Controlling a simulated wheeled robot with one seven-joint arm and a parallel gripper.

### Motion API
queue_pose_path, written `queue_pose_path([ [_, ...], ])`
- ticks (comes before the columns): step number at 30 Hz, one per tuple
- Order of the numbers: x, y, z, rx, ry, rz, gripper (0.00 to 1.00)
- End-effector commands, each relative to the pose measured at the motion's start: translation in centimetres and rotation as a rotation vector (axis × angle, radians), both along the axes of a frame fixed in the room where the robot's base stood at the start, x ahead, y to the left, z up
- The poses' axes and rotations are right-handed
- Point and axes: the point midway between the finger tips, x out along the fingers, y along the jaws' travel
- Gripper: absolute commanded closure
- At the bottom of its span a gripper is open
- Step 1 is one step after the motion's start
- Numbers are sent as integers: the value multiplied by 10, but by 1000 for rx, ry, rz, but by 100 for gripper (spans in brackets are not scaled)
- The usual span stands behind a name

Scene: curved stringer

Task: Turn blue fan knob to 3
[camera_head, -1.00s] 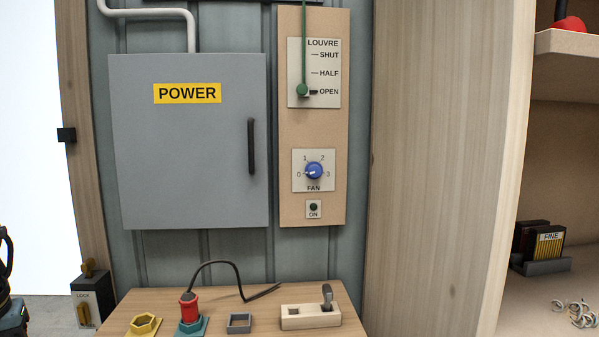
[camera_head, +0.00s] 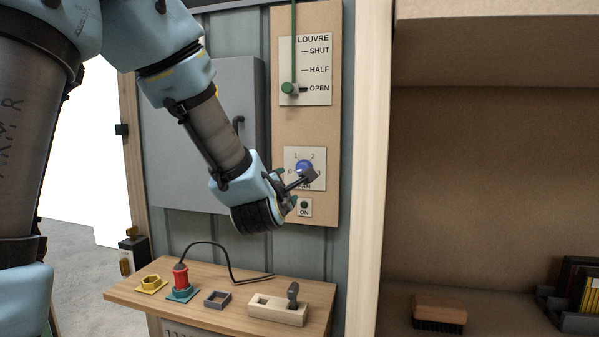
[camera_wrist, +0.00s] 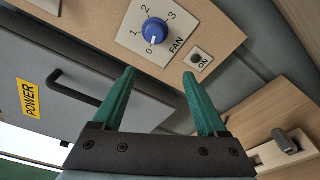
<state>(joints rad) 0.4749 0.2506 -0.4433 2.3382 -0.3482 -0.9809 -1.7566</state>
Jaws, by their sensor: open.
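The blue fan knob (camera_head: 303,167) sits on a white dial plate marked 0 to 3, on the tan panel. In the wrist view the knob (camera_wrist: 157,31) shows whole, and its white mark points to 0. My gripper (camera_head: 288,186) is in front of the panel near the knob and partly covers the dial plate in the head view. In the wrist view its two green fingers (camera_wrist: 158,74) are spread apart with nothing between them. The knob lies ahead of the fingertips, not between them.
The green ON button (camera_wrist: 196,58) is beside the dial. The louvre lever (camera_head: 289,88) above stands at OPEN. The grey power box (camera_head: 200,130) with a dark handle is on the left. A wooden bench (camera_head: 150,298) below holds several fixtures. A shelf with a brush (camera_head: 440,312) stands right.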

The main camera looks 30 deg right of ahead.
Motion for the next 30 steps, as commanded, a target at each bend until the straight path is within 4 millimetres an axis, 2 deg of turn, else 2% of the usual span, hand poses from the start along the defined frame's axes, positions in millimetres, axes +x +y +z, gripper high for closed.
queue_pose_path([
  [3,-6,-12,13,-112,9,1,25],
  [7,-1,-19,17,-144,15,2,25],
  [21,63,-64,18,-139,13,2,25],
  [30,80,-76,16,-138,13,2,25],
])
